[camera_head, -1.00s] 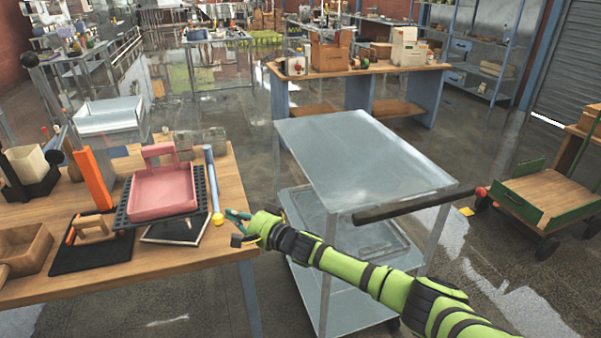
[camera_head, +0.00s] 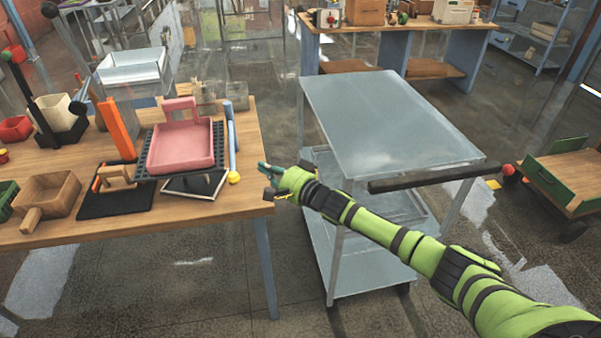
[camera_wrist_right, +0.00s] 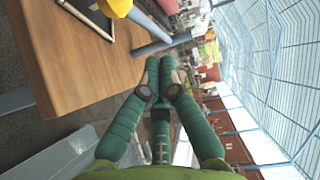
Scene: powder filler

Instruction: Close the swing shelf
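A black slotted shelf (camera_head: 219,150), which looks like the swing shelf, carries a pink tray (camera_head: 181,154) above the wooden table. A blue bar (camera_head: 231,140) with a yellow knob (camera_head: 234,177) runs along its right side. The yellow knob also shows at the top of the right wrist view (camera_wrist_right: 117,7). My right gripper (camera_head: 265,181) is just right of the knob, apart from it, at the table's right edge. In the right wrist view its fingertips (camera_wrist_right: 161,72) are together with nothing between them. My left gripper is not in view.
The wooden table (camera_head: 120,227) also holds an orange upright (camera_head: 118,128), a black mat (camera_head: 115,203) and a wooden box (camera_head: 47,193). A grey metal cart (camera_head: 385,115) stands right of the table, behind my right arm. Floor shows between them.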

